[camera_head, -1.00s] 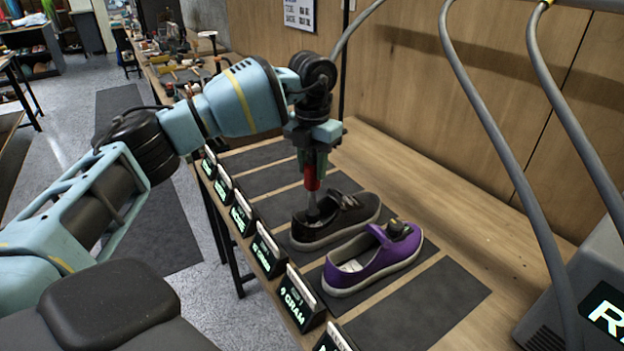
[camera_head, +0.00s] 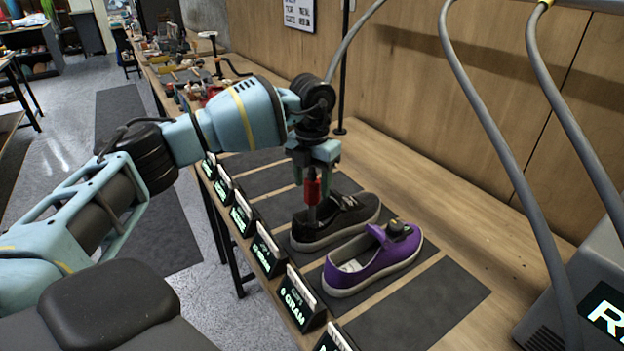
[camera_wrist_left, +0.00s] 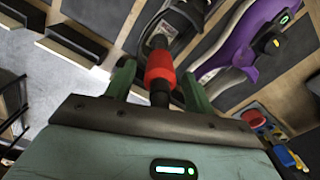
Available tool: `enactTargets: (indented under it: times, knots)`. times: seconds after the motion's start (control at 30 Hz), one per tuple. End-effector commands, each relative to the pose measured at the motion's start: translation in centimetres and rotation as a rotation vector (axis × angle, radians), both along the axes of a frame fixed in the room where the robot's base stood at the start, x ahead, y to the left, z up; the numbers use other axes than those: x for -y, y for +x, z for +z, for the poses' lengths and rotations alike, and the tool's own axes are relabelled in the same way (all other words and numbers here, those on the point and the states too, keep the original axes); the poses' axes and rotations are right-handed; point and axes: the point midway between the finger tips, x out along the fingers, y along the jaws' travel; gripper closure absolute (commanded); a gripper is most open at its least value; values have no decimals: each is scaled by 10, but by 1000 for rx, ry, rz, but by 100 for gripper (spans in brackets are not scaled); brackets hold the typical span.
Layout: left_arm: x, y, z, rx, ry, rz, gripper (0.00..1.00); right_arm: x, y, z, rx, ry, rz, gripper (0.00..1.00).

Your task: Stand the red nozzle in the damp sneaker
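The red nozzle (camera_head: 312,190) stands about upright, its dark lower end inside the opening of the black sneaker (camera_head: 345,217). A purple sneaker (camera_head: 372,262) lies beside it, toward the front; I cannot tell from looks which one is damp. My left gripper (camera_head: 314,178) is just above the black sneaker with its green fingers on either side of the nozzle. In the left wrist view, gaps show between the fingers and the nozzle's red collar (camera_wrist_left: 160,68), so the gripper looks open around it. The nozzle's lowest tip is hidden in the shoe. My right gripper is out of view.
Both sneakers lie on dark mats on a wooden bench (camera_head: 455,225). Label stands (camera_head: 269,251) line its left edge. A dark mat (camera_head: 420,305) in front is empty. Grey hoses (camera_head: 500,150) hang at the right by a grey machine (camera_head: 580,290).

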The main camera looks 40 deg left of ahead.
Motion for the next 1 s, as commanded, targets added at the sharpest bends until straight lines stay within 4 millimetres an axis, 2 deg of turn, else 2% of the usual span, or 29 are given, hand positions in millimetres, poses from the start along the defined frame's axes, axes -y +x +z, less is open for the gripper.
enactTargets:
  times: [0.23,0.37,0.8,1.0]
  knots:
    - [0,0,2,1,0,0,46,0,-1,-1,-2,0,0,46]
    - [0,1,14,4,-1,0,46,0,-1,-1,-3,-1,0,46]
    - [1,1,96,3,-1,-1,46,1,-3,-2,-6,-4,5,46]
    - [0,0,118,0,-1,0,46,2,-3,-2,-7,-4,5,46]
